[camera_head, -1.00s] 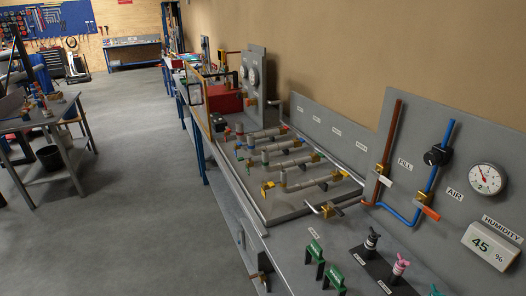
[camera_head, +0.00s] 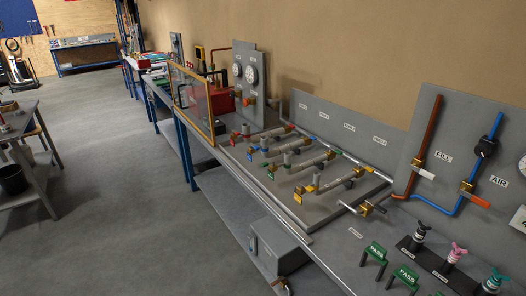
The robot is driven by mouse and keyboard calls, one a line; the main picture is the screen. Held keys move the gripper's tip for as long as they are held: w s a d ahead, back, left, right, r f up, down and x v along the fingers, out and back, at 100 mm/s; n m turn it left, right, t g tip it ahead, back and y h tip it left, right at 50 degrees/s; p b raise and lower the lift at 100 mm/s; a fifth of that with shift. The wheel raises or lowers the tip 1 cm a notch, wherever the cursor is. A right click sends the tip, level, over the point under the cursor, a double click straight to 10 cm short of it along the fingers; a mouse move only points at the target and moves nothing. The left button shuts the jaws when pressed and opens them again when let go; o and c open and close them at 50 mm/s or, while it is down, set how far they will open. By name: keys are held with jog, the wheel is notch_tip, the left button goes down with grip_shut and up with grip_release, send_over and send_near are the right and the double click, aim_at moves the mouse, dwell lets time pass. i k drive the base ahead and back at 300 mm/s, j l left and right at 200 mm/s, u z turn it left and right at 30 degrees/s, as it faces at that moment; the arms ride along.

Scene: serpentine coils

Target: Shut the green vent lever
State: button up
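Several grey serpentine pipe rows lie on a raised grey board (camera_head: 345,207) on the long bench. At their near-left ends sit small coloured valve levers: red (camera_head: 234,134), blue (camera_head: 251,155), green (camera_head: 270,171) and yellow (camera_head: 298,196). The green lever is at the left end of the third row from the back. It is too small to tell whether it is open or shut. My gripper is not in view.
A yellow-framed clear panel (camera_head: 211,117) stands on the bench left of the board. A gauge panel (camera_head: 253,59) is at the back. Green PASS stands (camera_head: 376,249) and small bottles (camera_head: 456,251) are at the front. Open grey floor (camera_head: 120,200) lies left.

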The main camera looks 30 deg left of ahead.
aim_at(273, 162)
jog(key=i+j, duration=0.1)
jog(key=j, duration=0.35)
jog(key=i+j, duration=0.1)
jog(key=j, duration=0.35)
jog(key=i+j, duration=0.1)
jog(key=j, duration=0.35)
jog(key=i+j, duration=0.1)
jog(key=j, duration=0.4)
